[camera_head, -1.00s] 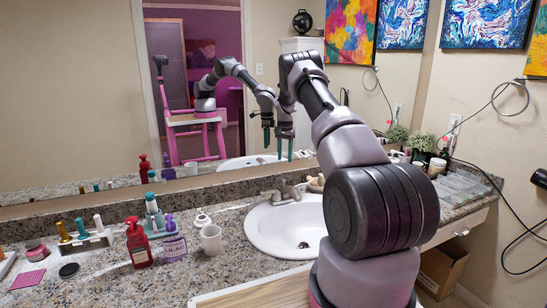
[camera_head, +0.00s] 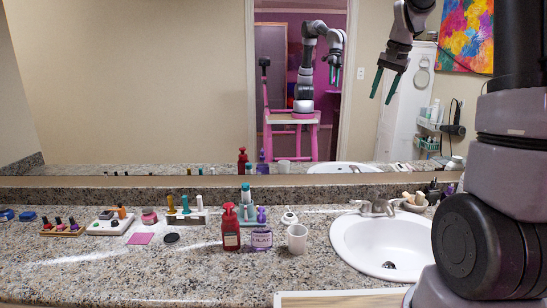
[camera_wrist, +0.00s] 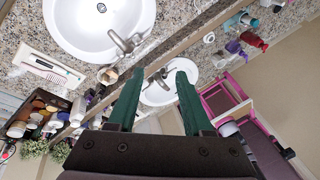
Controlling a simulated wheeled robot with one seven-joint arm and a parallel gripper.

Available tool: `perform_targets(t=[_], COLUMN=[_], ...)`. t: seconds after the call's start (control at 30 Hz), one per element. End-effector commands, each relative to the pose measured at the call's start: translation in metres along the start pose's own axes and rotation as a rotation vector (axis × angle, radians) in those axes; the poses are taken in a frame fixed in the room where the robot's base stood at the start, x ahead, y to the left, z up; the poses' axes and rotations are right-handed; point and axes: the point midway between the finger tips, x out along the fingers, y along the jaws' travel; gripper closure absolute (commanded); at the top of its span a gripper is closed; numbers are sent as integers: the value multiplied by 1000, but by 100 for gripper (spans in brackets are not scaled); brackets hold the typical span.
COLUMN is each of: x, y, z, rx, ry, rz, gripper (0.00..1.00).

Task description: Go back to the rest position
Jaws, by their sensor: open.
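My gripper (camera_head: 387,84) is high in the upper right of the head view, in front of the mirror and well above the counter. Its two green fingers point down, spread apart, with nothing between them. In the wrist view my gripper (camera_wrist: 158,92) shows both green fingers parted and empty, with the sink and the mirror beyond them. My gripper touches nothing that I can see.
The mirror (camera_head: 150,90) stands behind. The air above the counter's left is clear.

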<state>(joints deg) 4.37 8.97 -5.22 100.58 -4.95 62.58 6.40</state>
Motion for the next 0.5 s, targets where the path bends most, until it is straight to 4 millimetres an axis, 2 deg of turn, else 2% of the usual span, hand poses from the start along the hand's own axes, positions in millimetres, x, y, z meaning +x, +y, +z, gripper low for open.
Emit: perform_targets(t=[0.03,0.2,0.33,0.5], x=[-22,-68,-93,-108], y=[2,16,33,62], z=[22,90,144,211], rx=[-20,-96,-152,-228], ry=[16,60,98,151], rz=[-23,-81,-122,-167], gripper=[50,50,50,50])
